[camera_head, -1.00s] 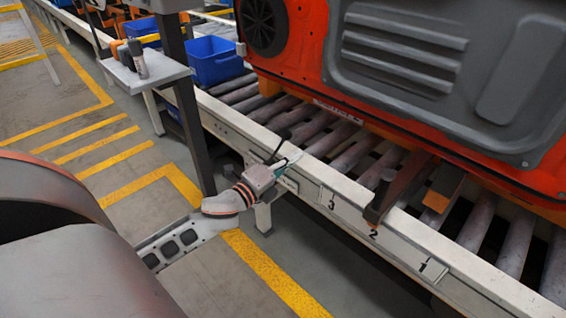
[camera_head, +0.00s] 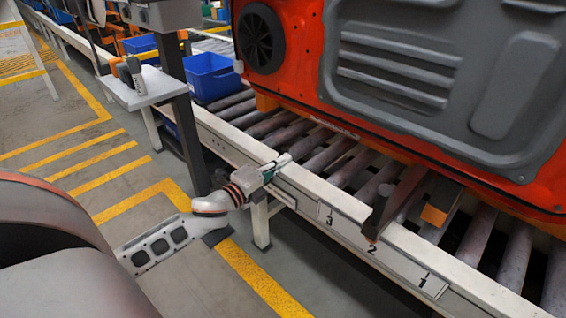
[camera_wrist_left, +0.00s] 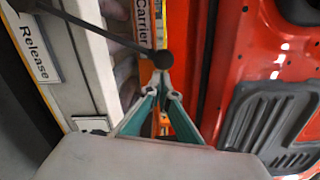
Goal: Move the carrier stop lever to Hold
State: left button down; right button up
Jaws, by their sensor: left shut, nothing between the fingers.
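My left gripper (camera_head: 286,160) is at the conveyor's near rail, and its fingers show teal inner faces. In the left wrist view its fingertips (camera_wrist_left: 164,80) come together with nothing between them. The stop lever shows there as a thin dark rod from the upper left, ending in a black ball knob (camera_wrist_left: 163,60). The knob appears just beyond the fingertips; I cannot tell whether they touch. A "Release" label (camera_wrist_left: 32,48) is at the upper left. Another label (camera_wrist_left: 92,124), partly hidden, is beside the gripper. In the head view I cannot make out the lever. My right gripper is not in view.
A large orange-red panel, the carried door (camera_head: 430,90), stands over the rollers (camera_head: 300,142). A "Carrier" label (camera_wrist_left: 142,22) is near the knob. A dark post and small shelf (camera_head: 150,88) stand left of the gripper. A bracket (camera_head: 392,205) sits on the rail.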

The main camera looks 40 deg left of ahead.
pick_arm(q)
jog(key=a+r+n+p, duration=0.1)
jog(key=a+n, duration=0.4)
jog(key=a, duration=0.5)
jog(key=w+a+r+n+p, duration=0.1)
jog(key=a+n+p, duration=0.3)
jog(key=a, duration=0.6)
jog(key=shift+w+a+r+n+g, duration=0.15)
jog(key=shift+w+r+n+g, duration=0.15)
jog(key=shift+n, duration=0.8)
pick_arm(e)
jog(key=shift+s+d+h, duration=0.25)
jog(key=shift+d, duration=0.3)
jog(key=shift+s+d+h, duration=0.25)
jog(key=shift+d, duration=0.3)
pick_arm(q)
jog(key=shift+s+a, duration=0.1)
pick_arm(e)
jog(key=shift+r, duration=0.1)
